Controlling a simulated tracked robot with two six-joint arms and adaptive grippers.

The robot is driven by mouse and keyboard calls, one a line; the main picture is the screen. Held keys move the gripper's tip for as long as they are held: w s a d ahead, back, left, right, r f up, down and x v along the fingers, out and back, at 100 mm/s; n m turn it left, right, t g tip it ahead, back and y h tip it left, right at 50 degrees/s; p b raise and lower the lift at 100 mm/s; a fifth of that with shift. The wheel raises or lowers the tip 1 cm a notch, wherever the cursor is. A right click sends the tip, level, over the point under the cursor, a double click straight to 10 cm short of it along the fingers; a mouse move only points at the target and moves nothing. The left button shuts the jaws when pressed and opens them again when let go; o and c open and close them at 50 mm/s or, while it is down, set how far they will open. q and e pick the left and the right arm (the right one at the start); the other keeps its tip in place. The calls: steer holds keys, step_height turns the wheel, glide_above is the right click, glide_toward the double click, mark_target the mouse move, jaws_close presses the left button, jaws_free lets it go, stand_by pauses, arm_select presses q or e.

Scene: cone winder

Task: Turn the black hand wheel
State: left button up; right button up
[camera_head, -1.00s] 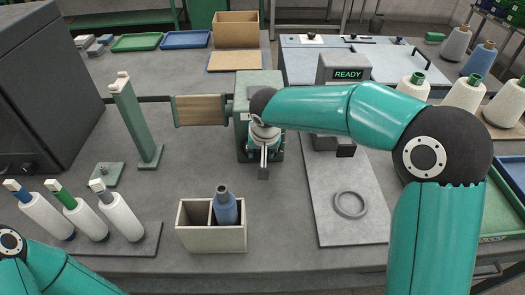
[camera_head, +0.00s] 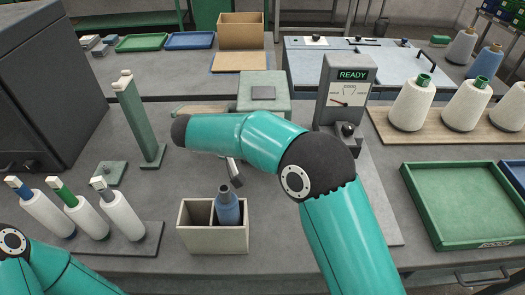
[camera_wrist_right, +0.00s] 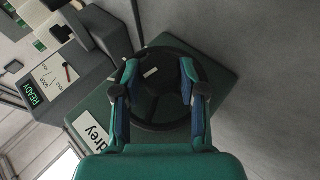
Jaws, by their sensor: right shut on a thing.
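The black hand wheel (camera_wrist_right: 158,88) fills the middle of the right wrist view, in front of a green machine housing with a white label. My right gripper (camera_wrist_right: 158,95) is shut on it, with one finger on each side of the wheel. In the head view my right arm hides both the wheel and the gripper. The winder's green housing (camera_head: 264,92) shows above that arm. My left arm shows only at the lower left corner, and its gripper is out of view.
A gauge box (camera_head: 347,92) with a READY display stands right of the housing. A two-part bin (camera_head: 212,240) with a blue bottle-shaped piece (camera_head: 227,208) stands in front. A green post (camera_head: 139,120) and several white spools stand at the left. A green tray (camera_head: 465,205) and several cones are at the right.

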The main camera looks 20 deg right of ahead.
steer(key=shift+a+f+n+h, duration=0.2)
steer(key=shift+n+h, duration=0.1)
steer(key=shift+h, duration=0.7)
steer(key=o, duration=1.1)
steer(key=shift+o, duration=0.2)
steer(key=shift+r, duration=0.1)
steer(key=v, duration=0.7)
steer(key=shift+a, duration=0.2)
steer(key=shift+d, duration=0.1)
steer(key=shift+x, duration=3.7)
